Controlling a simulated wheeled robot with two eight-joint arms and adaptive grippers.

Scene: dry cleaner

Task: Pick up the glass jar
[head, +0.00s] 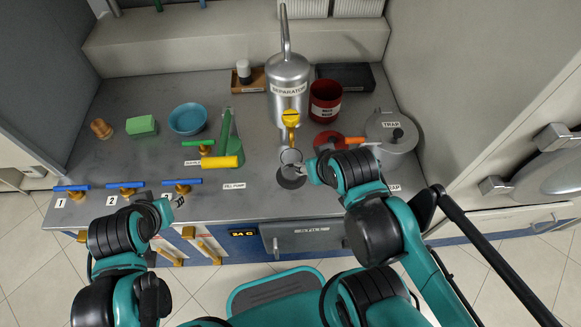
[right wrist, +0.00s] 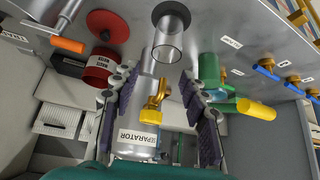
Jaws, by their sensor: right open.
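The glass jar (head: 291,158) is a clear cylinder below the separator's yellow tap (head: 291,119), by a dark round spot (head: 291,178) on the counter. It also shows in the right wrist view (right wrist: 167,47), just beyond my fingertips. My right gripper (head: 312,170) is beside the jar on its right in the head view. In the right wrist view my right gripper (right wrist: 158,75) is open with nothing between its pads. My left gripper (head: 152,203) is at the counter's front left, away from the jar; its jaws are unclear.
The steel separator (head: 288,75) stands behind the jar. A red disc with an orange handle (head: 330,140), a red bin (head: 325,98) and the grey trap (head: 392,130) are to the right. A green and yellow tool (head: 222,160) and blue-handled valves (head: 182,183) are to the left.

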